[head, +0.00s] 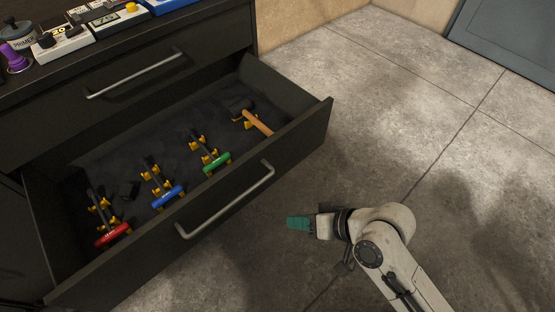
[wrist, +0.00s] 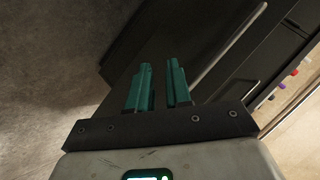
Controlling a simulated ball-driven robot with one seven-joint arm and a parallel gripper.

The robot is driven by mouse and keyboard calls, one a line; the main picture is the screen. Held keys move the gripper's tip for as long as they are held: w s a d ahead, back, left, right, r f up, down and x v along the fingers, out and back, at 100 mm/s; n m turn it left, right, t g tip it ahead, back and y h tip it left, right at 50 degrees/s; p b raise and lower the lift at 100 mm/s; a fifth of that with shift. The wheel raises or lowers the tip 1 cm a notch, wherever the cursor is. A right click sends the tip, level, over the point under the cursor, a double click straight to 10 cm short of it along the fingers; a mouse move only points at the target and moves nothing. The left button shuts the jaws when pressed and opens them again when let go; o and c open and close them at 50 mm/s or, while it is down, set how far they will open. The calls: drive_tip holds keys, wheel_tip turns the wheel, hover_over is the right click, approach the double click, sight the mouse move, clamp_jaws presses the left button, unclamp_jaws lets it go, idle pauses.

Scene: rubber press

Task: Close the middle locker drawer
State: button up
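The locker drawer (head: 300,150) is pulled well out of the dark cabinet, below a shut upper drawer. Its bar handle (head: 226,201) runs along the front panel. Inside lie tools with red, blue and green handles and a wooden-handled hammer (head: 257,122) on a dark liner. My gripper (head: 300,223), with teal fingers, is in front of the drawer, to the right of the handle and apart from it. In the wrist view, the two fingers (wrist: 160,84) stand apart with nothing between them. A bar handle (wrist: 230,45) on a dark panel shows beyond them.
The upper drawer (head: 110,110) with its handle is shut. The cabinet top holds small boxes and a purple-and-grey object (head: 14,58). Grey floor (head: 400,90) to the right of the cabinet is clear. A grey panel (head: 510,35) stands at the far right.

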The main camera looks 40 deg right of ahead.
drive_tip(key=m+t, duration=0.1)
drive_tip(key=w+d+r+m+t+b, duration=0.1)
drive_tip(key=m+t, duration=0.1)
drive_tip(key=w+d+m+t+b, duration=0.1)
drive_tip(key=shift+r+m, duration=0.25)
drive_tip(key=shift+m, duration=0.05)
drive_tip(key=c, duration=0.3)
drive_tip(key=d+r+m+t+h+b, duration=0.1)
drive_tip(key=m, duration=0.1)
drive_tip(key=d+r+m+t+h, duration=0.1)
drive_tip(key=d+m+t, duration=0.1)
drive_tip(key=m, duration=0.1)
drive_tip(key=d+r+m+t+h+b, duration=0.1)
drive_tip(key=d+m+h, duration=0.1)
drive_tip(key=shift+s+d+r+t+b, duration=0.1)
drive_tip(key=shift+s+d+t+b, duration=0.15)
drive_tip(key=shift+t+b, duration=0.1)
clamp_jaws()
drive_tip(key=p, duration=0.4)
approach(272, 143)
drive_tip(key=shift+m, duration=0.4)
drive_tip(key=w, duration=0.6)
drive_tip(key=shift+w+a, duration=0.1)
drive_tip(key=shift+w, duration=0.3)
drive_tip(key=shift+w, duration=0.15)
